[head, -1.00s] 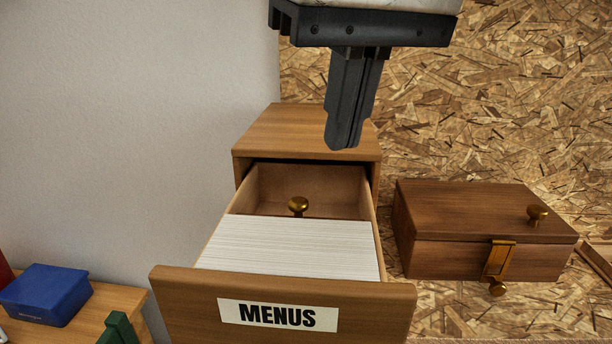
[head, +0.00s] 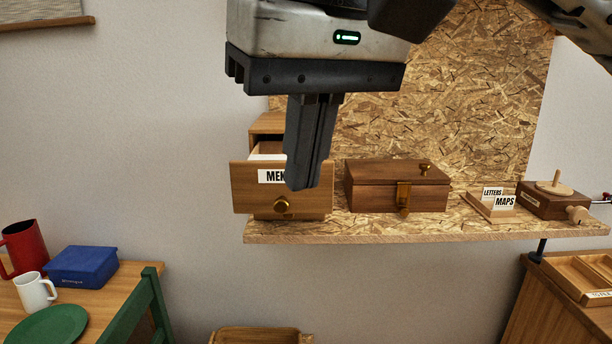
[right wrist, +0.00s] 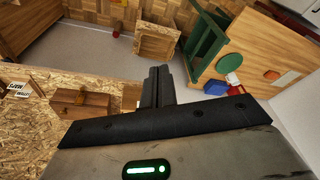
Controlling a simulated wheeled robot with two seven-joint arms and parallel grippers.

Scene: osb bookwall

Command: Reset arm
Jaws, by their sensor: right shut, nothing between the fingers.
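My right gripper (head: 304,185) is shut and empty in the head view, its fingers pointing down. In the picture it overlaps the right part of the open wooden drawer marked MENUS (head: 240,190); I cannot tell the gap between them. The drawer has a brass knob and part of its label is hidden by the fingers. The right wrist view shows the same closed fingers (right wrist: 157,72) at its middle. My left gripper is not in view.
An OSB shelf (head: 400,230) bears a brown latched box (head: 395,185), a LETTERS and MAPS holder (head: 492,203) and a small box with a peg (head: 550,200). A table at lower left holds a blue box (head: 82,266), mugs and a green plate (head: 48,326).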

